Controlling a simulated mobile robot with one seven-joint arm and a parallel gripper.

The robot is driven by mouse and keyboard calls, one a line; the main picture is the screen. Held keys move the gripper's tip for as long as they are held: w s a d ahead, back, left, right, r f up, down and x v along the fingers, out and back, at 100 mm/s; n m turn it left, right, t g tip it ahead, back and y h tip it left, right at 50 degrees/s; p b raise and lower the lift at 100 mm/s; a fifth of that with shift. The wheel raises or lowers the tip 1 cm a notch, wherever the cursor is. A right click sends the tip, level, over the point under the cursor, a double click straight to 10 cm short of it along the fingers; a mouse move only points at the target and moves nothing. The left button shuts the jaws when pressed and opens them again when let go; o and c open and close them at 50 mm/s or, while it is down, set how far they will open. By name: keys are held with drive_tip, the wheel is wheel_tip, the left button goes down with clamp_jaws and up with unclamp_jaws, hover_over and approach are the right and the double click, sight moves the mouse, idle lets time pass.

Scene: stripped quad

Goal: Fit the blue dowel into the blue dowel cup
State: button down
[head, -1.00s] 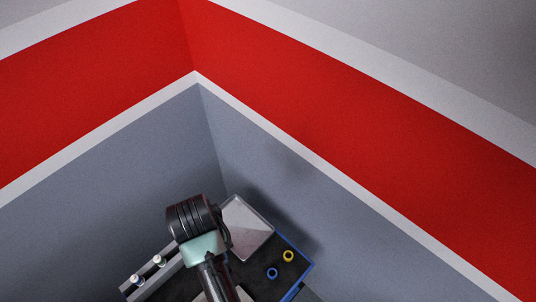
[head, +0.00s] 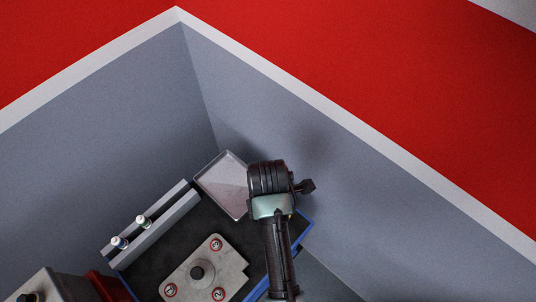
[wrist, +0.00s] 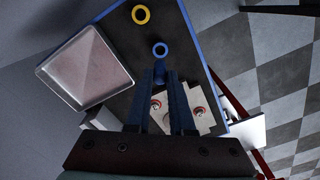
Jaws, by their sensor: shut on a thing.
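In the wrist view my gripper (wrist: 160,76) reaches over the dark board with its two fingers close together, shut on a narrow blue piece that I take as the blue dowel (wrist: 160,68). Most of it is hidden between the fingers. The blue dowel cup (wrist: 161,49) shows as a blue ring just past the fingertips. In the head view my arm's end (head: 270,180) covers the cup, the dowel and the fingers.
A yellow ring-shaped cup (wrist: 141,14) lies beyond the blue one. A shallow grey tray (head: 222,184) is at the board's back corner. A rack with two white-bodied pieces, one blue-banded (head: 119,242) and one green-banded (head: 143,222), runs along the left. A metal plate (head: 235,268) lies in front.

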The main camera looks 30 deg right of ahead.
wheel_tip(320, 180, down, 10)
drive_tip(key=shift+r, duration=0.25)
drive_tip(key=shift+b, duration=0.35)
drive_tip(key=shift+f, duration=0.2)
drive_tip(key=c, duration=0.8)
unclamp_jaws()
drive_tip(key=shift+r, duration=0.1)
wheel_tip(320, 180, up, 12)
drive_tip(key=shift+r+p, duration=0.15)
drive_tip(key=shift+p, duration=0.45)
drive_tip(key=shift+w, duration=0.1)
